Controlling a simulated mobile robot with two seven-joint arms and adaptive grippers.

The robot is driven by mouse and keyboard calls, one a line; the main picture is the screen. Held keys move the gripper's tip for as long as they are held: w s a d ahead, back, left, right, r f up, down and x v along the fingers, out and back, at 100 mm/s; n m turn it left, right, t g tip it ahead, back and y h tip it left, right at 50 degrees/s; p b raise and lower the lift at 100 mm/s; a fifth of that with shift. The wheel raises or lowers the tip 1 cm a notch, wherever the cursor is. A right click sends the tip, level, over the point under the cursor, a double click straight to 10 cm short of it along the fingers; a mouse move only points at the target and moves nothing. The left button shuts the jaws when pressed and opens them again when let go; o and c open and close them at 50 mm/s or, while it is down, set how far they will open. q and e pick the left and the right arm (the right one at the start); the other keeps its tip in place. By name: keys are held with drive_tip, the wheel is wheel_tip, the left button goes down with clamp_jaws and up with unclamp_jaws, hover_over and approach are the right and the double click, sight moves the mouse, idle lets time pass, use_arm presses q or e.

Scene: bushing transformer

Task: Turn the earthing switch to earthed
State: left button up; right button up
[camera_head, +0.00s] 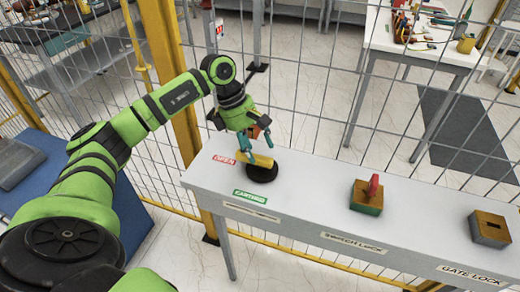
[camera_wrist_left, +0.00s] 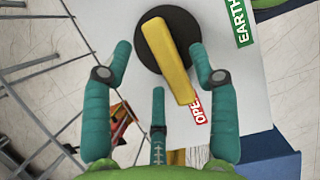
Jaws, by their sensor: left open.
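The earthing switch has a yellow bar handle (camera_head: 256,159) on a round black base (camera_head: 262,173) at the left end of the grey bench. The handle's free end points toward the red OPEN label (camera_head: 227,158); the green EARTHED label (camera_head: 250,197) lies nearer the front. My left gripper (camera_head: 257,146) is open over the handle, with its fingers pointing down. In the left wrist view the yellow handle (camera_wrist_left: 168,62) lies between the spread fingers (camera_wrist_left: 160,55), with visible gaps on both sides. My right gripper is not in view.
On the bench (camera_head: 315,190) stand a switch lock block (camera_head: 366,202) with a red key upright in it and a gate lock block (camera_head: 489,229) with a slot. A wire mesh fence with a yellow post (camera_head: 165,60) runs behind the bench. The bench between switch and blocks is clear.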

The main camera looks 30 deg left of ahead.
sight(261, 156)
use_arm(q)
drive_tip(key=shift+p+x, duration=0.4)
drive_tip(key=shift+x, duration=1.2)
drive_tip(key=shift+r, duration=0.1)
clamp_jaws()
drive_tip(key=shift+w, duration=0.1)
drive_tip(key=shift+d, duration=0.1)
